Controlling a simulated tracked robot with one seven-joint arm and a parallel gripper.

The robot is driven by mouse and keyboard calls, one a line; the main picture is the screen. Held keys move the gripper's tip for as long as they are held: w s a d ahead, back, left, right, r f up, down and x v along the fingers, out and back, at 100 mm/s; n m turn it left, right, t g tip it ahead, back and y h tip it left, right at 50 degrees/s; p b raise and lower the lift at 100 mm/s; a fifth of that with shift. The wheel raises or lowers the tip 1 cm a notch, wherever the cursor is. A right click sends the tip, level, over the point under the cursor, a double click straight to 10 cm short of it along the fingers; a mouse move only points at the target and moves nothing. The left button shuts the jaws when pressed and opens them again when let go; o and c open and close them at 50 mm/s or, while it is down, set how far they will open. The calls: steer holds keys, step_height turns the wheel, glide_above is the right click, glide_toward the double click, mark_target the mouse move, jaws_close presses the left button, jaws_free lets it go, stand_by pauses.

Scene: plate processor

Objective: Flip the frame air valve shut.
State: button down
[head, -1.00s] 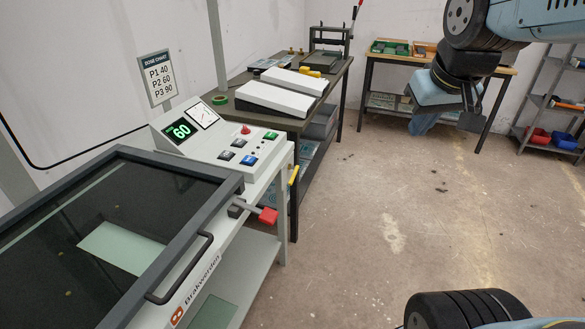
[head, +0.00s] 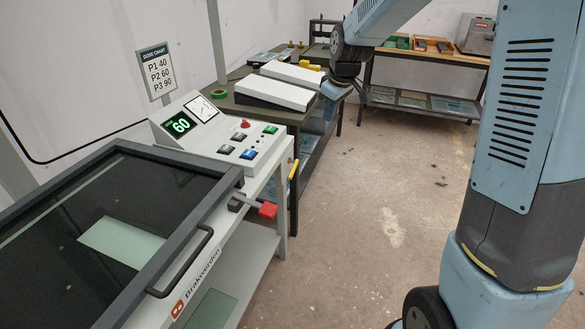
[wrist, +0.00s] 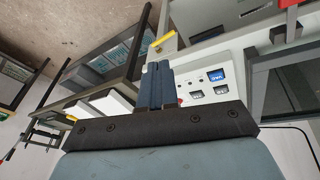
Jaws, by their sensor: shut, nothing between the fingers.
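The valve lever with a red grip (head: 268,209) sticks out to the right from the front corner of the dark-framed exposure unit (head: 215,200), just below the control panel. A red part at the top edge of the wrist view (wrist: 286,3) looks like the same grip, partly cut off. My gripper (wrist: 157,70) is shut and empty, its two fingers together. In the head view my gripper (head: 333,92) hangs beyond and to the upper right of the lever, apart from it.
The control panel (head: 225,135) shows 60 and has several buttons and a red knob. A yellow handle (head: 293,169) sits at the panel stand's right side. A bench with white slabs (head: 275,92) stands behind. The floor right of the lever is clear.

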steer(key=w+a+f+n, duration=0.2)
steer(key=w+a+f, duration=0.2)
steer(key=f, duration=0.3)
steer(key=w+a+f+n+g+y, duration=0.1)
steer(key=w+a+f, duration=0.3)
steer(key=f, duration=0.4)
steer(key=shift+w+a+f+n, duration=0.3)
steer(key=shift+w+n, duration=0.1)
steer(key=shift+w, duration=0.3)
glide_toward(292, 174)
steer(key=a+x, duration=0.1)
steer(key=x, duration=0.4)
steer(key=shift+w+d+f, duration=0.15)
steer(key=shift+w+f, duration=0.2)
steer(key=shift+f, duration=0.3)
